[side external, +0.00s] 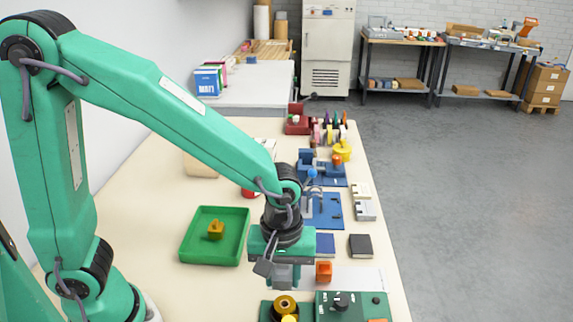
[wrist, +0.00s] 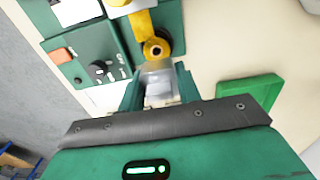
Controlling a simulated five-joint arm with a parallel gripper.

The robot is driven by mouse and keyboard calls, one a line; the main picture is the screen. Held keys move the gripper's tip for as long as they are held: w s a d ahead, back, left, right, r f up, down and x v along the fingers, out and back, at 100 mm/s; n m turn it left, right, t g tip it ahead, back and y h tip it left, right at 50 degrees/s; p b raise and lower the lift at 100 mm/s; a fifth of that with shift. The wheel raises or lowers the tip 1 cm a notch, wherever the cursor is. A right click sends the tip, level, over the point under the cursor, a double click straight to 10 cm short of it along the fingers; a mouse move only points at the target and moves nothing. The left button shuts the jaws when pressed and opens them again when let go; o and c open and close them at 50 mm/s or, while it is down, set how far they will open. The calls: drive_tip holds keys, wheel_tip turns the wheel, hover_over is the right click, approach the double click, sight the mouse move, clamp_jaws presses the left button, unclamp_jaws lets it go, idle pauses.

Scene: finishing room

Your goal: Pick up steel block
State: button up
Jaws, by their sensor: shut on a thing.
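The steel block (wrist: 158,78) is a silvery grey block held between the two fingers of my gripper (wrist: 159,88) in the wrist view. In the side view my gripper (side external: 285,274) points down over the front part of the table, and the grey block (side external: 283,279) shows partly between its fingers. The fingers and gripper body hide part of the block. I cannot tell whether its underside touches the surface below.
A green fixture with a yellow part (side external: 285,304) lies close in front, beside a green control box (side external: 340,302) with a black knob. An orange block (side external: 323,270) is just right. A green tray (side external: 186,240) holding a brass-coloured piece is left. Bare table lies around the tray.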

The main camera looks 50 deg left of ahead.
drive_tip(key=shift+s+d+r, duration=0.45)
drive_tip(key=shift+s+d, duration=0.1)
drive_tip(key=shift+w, duration=0.1)
